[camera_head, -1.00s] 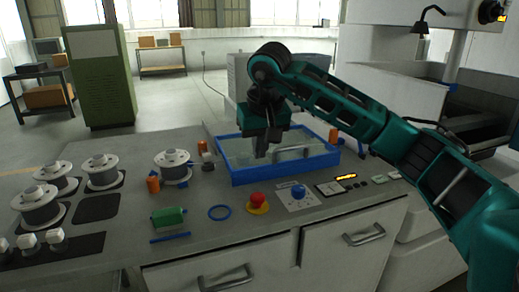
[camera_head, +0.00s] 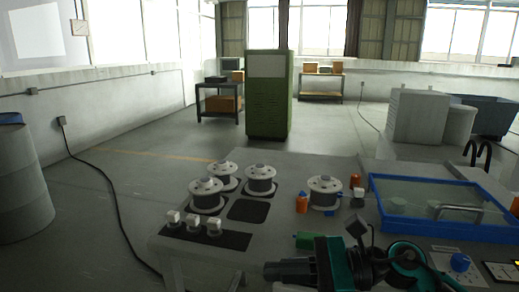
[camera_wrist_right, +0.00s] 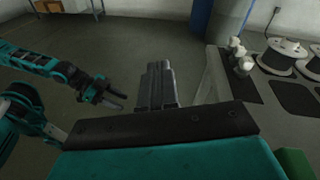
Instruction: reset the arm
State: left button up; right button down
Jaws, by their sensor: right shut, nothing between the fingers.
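My right gripper (camera_head: 275,271) is low in the head view, in front of the worktop's near edge, with its fingers pointing left. In the right wrist view its fingers (camera_wrist_right: 158,86) are together with nothing between them. My left arm, teal, shows at the left of the right wrist view, with its gripper (camera_wrist_right: 117,99) hanging free over the floor. I cannot tell whether its fingers are apart. The left arm is not seen in the head view.
The worktop (camera_head: 285,215) holds several wire spools (camera_head: 260,178), an orange bottle (camera_head: 302,202), a green block (camera_head: 308,240) and a blue-rimmed tank (camera_head: 374,203). A grey barrel (camera_head: 22,185) stands at the left. A green cabinet (camera_head: 267,95) stands behind.

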jog(key=d+f+m+t+h, duration=0.25)
jog(key=m+t, duration=0.25)
jog(key=m, duration=0.6)
jog(key=w+d+f+m+t+h, duration=0.1)
jog(key=d+f+m+t+h, duration=0.15)
jog(key=m+t, duration=0.65)
jog(key=d+f+m+t+h, duration=0.15)
jog(key=f+m, duration=0.25)
jog(key=m, duration=1)
jog(key=s+d+f+m+g+h, duration=0.3)
jog(key=s+f+m, duration=0.3)
jog(key=f+m, duration=0.3)
jog(key=s+d+f+m+g+h, duration=0.3)
jog(key=s+f+m, duration=0.4)
jog(key=f+m, duration=0.3)
jog(key=shift+s+d+h, duration=0.3)
jog(key=shift+d+h, duration=0.45)
jog(key=shift+h, duration=0.3)
jog(key=c, duration=1.8)
grip_release()
jog(key=shift+f, duration=0.1)
